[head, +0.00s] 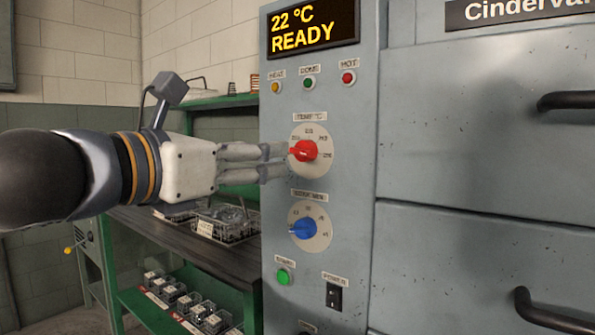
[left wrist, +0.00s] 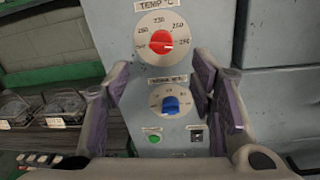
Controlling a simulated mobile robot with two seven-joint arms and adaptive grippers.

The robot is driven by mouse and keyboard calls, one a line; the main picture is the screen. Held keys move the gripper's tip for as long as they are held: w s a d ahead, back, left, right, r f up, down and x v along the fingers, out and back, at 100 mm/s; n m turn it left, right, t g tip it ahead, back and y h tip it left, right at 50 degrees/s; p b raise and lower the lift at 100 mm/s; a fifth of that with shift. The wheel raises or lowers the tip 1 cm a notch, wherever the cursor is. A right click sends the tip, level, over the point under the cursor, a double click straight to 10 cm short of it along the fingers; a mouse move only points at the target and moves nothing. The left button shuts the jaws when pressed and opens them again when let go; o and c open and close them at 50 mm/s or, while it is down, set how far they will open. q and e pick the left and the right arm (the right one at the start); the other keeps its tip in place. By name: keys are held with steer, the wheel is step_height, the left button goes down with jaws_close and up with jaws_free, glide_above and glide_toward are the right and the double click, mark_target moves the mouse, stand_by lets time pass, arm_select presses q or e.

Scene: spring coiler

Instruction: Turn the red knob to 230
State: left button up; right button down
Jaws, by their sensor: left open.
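The red knob (head: 305,151) sits on a round white dial under the "TEMP °C" label on the grey panel; in the left wrist view the red knob (left wrist: 161,42) has the mark 230 above it. I cannot tell its exact setting. My left gripper (head: 284,162) is level with the knob at its left, its fingertips close to the dial. In the left wrist view its fingers (left wrist: 162,72) are spread apart with nothing between them, and the knob shows beyond the tips. Whether a finger touches the knob is unclear. My right gripper is not in view.
A blue knob (head: 304,228) sits just below, with a green button (head: 284,277) and a black power switch (head: 334,296) under it. The display (head: 311,29) reads 22 °C READY. A dark bench (head: 180,240) with wire baskets stands at left.

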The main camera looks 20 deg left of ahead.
mark_target(298, 151)
arm_select(q)
steer(key=x, duration=1)
steer(key=shift+w+d+f, duration=0.15)
steer(key=shift+w+d, duration=0.05)
steer(key=shift+w, duration=0.1)
steer(key=c, duration=1.1)
